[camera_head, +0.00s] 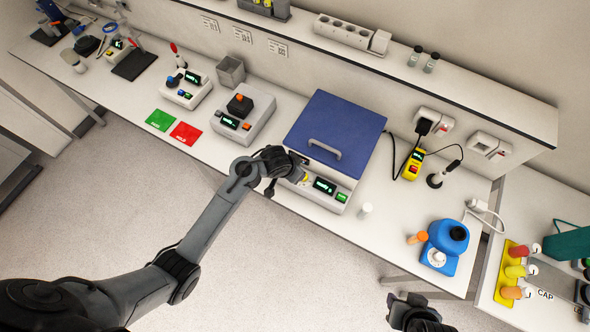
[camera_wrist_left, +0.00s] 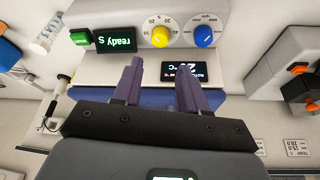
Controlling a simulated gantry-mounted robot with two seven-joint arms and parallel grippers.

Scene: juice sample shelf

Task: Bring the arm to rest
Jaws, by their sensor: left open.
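In the head view my left arm reaches up from the lower left. Its gripper (camera_head: 298,172) is at the front of a white device with a blue lid (camera_head: 335,125). In the left wrist view the two purple fingers of the left gripper (camera_wrist_left: 160,80) are apart with nothing between them. They point at the device's front panel (camera_wrist_left: 130,15), which has a yellow knob (camera_wrist_left: 160,36), a blue knob (camera_wrist_left: 204,40) and lit displays. I cannot tell whether they touch the panel. My right gripper (camera_head: 408,305) shows only partly at the bottom edge; its jaws are unclear.
A white-capped vial (camera_head: 365,210) stands right of the device. A blue mixer (camera_head: 443,245) and an orange-topped tube (camera_head: 418,238) are further right. Green (camera_head: 160,120) and red (camera_head: 186,133) mats lie left. Open floor is in front of the bench.

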